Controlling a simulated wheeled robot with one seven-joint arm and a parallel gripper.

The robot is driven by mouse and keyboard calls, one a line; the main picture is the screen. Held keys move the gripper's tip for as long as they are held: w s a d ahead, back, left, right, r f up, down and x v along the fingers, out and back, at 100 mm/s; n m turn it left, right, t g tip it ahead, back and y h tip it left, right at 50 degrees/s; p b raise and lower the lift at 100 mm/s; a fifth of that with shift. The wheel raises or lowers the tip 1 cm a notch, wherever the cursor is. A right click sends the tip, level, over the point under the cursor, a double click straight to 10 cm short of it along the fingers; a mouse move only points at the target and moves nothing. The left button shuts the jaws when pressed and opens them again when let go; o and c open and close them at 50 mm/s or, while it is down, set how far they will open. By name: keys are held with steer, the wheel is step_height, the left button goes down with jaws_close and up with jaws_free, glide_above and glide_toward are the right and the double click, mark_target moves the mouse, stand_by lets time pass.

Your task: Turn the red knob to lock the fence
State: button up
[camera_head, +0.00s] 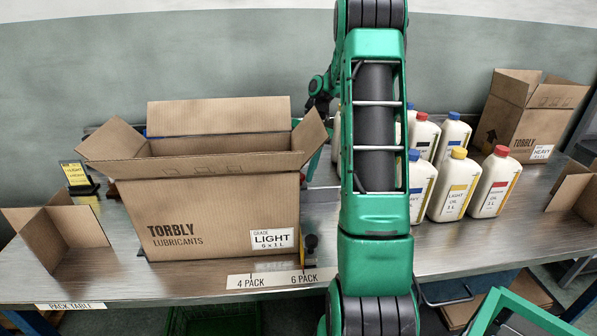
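An open cardboard box (205,215) marked TORBLY LUBRICANTS, LIGHT, stands on the metal pack table with its flaps up. A small black and yellow fitting (310,243) stands at its front right corner, by the 6 PACK label. A small reddish part (112,187) shows at the box's left edge; I cannot tell if it is the red knob. The fence is largely hidden, and I cannot make out its lock. My green arm reaches over the table, and its wrist bends down behind the box's right flap. My gripper's fingers are hidden there, so their opening does not show.
Several white bottles with blue, yellow and red caps (495,182) stand right of my arm. Another open TORBLY box (525,120) stands behind them. The front strip carries 4 PACK and 6 PACK labels (282,278).

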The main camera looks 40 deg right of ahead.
steer(key=shift+a+f, duration=0.1)
steer(key=shift+f, duration=0.15)
steer(key=c, duration=1)
